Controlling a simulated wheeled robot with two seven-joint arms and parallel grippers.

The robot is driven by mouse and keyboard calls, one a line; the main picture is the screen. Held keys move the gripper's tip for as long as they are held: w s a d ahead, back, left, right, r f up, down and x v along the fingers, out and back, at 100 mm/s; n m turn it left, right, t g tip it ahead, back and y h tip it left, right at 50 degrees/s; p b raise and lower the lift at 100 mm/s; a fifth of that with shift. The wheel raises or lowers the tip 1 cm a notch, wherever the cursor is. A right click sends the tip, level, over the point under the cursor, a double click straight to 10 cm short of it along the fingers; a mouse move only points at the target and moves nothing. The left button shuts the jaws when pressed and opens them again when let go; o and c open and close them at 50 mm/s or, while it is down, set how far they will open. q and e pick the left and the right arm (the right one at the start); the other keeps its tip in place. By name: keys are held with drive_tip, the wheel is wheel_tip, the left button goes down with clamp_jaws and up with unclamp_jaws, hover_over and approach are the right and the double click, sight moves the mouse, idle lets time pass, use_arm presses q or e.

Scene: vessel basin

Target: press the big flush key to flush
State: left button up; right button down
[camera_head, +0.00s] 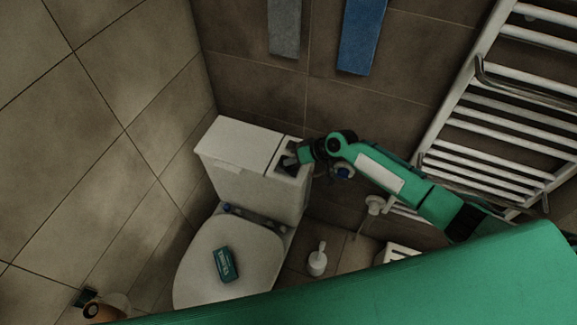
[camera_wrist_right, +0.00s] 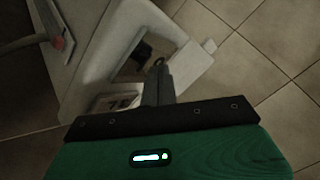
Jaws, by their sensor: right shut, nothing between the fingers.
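The white toilet stands against the tiled wall, with its cistern (camera_head: 238,139) at the back and its lid (camera_head: 210,262) shut. My right gripper (camera_head: 289,161) is at the right end of the cistern top, over a dark recess. In the right wrist view the gripper's dark fingers (camera_wrist_right: 158,76) are together and empty, reaching to a white-rimmed opening (camera_wrist_right: 128,68) with a dark inside. I cannot clearly pick out the big flush key; the fingers and shadow hide part of the recess. I cannot tell whether the fingertips touch anything.
A teal box (camera_head: 225,264) lies on the toilet lid. A white brush holder (camera_head: 317,261) stands on the floor right of the toilet. A white towel radiator (camera_head: 500,130) is at the right. Grey (camera_head: 285,28) and blue (camera_head: 361,35) towels hang above the cistern.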

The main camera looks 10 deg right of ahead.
sight(292, 167)
drive_tip(key=shift+f+b, duration=0.5)
drive_tip(key=shift+f, duration=0.1)
idle(0.7)
idle(0.4)
drive_tip(key=shift+r+p, duration=0.8)
drive_tip(key=shift+r, duration=0.2)
drive_tip(key=shift+r, duration=0.1)
wheel_tip(292, 167, up, 5)
drive_tip(key=p, duration=0.4)
idle(0.4)
